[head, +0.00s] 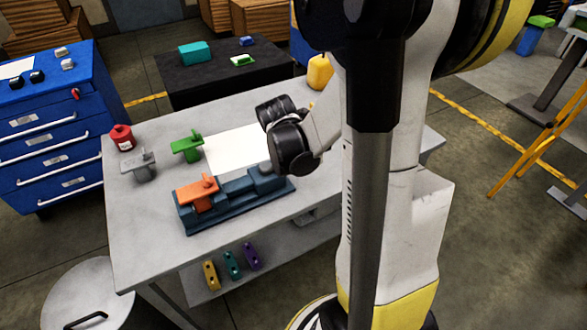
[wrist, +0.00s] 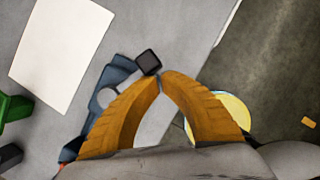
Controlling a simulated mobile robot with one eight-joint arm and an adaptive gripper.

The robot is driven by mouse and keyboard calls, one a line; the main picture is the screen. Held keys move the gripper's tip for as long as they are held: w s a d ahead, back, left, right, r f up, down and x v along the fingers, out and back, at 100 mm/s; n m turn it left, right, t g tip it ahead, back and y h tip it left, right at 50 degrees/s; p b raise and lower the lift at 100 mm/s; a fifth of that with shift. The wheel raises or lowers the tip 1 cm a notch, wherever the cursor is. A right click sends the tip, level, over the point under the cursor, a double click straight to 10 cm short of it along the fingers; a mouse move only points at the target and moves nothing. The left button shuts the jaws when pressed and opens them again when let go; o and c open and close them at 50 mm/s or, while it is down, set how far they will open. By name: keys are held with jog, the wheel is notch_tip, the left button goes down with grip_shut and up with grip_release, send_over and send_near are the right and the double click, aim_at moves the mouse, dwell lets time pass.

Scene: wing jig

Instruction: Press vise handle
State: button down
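The blue vise (head: 232,208) sits on the grey workbench, with an orange part (head: 197,194) at its left end. In the wrist view the vise body (wrist: 118,75) is partly hidden by my left finger. A round grey piece (wrist: 107,97) and a dark square knob (wrist: 148,61), which looks like the handle end, show beside it. My gripper (wrist: 160,76) has its two orange fingers brought together at the tips, with nothing seen between them. The tips appear right beside the dark knob; I cannot tell whether they touch it. In the head view the fingers are hidden.
Several coloured pieces lie on the shelf below. A blue drawer cabinet (head: 45,125) stands left, a black table (head: 220,80) behind.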

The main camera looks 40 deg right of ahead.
jog(key=shift+w+d, duration=0.7)
jog(key=shift+d, duration=0.2)
jog(key=shift+d+r, duration=0.1)
